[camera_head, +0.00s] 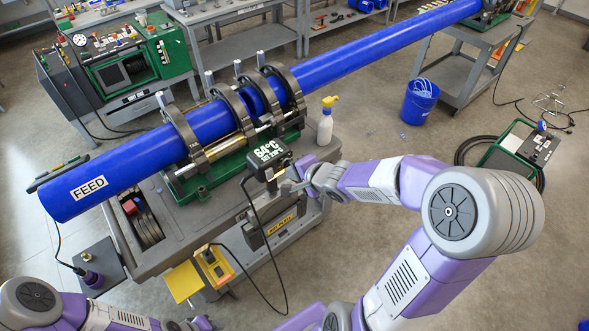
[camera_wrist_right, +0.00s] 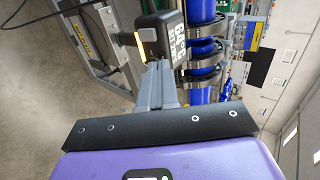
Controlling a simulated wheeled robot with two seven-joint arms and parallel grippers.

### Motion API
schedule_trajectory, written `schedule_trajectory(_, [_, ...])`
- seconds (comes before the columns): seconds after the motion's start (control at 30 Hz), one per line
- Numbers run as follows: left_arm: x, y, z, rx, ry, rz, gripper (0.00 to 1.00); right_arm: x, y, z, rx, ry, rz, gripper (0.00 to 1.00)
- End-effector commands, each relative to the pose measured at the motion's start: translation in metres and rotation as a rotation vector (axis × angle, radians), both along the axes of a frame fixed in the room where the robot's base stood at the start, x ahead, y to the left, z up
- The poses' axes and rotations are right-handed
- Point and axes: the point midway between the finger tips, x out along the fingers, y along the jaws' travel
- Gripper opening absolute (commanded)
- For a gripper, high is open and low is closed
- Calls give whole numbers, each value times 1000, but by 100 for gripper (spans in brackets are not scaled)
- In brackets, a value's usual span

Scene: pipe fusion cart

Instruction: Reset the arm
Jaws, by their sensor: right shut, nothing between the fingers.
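My right arm reaches in from the right in the head view. Its gripper (camera_head: 292,187) is shut and empty, with its tip just below and close to the black temperature display (camera_head: 268,152) reading 64°C. In the right wrist view the closed fingers (camera_wrist_right: 156,88) point at the display box (camera_wrist_right: 160,38); I cannot tell whether they touch it. My left arm lies along the bottom left edge of the head view. Its gripper (camera_head: 200,324) shows only partly at the bottom edge, and its fingers are too small to read.
The blue FEED pipe (camera_head: 350,57) runs through ring clamps (camera_head: 232,108) on the cart (camera_head: 150,255). A spray bottle (camera_head: 326,122) stands behind my right gripper. A cable hangs from the display. A blue bucket (camera_head: 419,103) and a green unit (camera_head: 515,150) stand on open floor.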

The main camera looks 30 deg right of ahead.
Motion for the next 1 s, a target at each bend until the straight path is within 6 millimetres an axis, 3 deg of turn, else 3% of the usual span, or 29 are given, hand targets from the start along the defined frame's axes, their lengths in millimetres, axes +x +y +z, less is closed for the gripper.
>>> schedule_trajectory(0.77, [0,0,-1,0,0,0,43,-3,0,2,0,4,0,0])
schedule_trajectory(0.87, [0,0,-9,0,0,0,43,-2,6,-18,-4,21,30,0])
schedule_trajectory(0.97, [0,0,-29,0,-1,0,43,-1,23,-65,-17,59,107,0])
schedule_trajectory(1.0, [0,0,-39,0,0,0,43,-1,32,-90,-25,81,148,0])
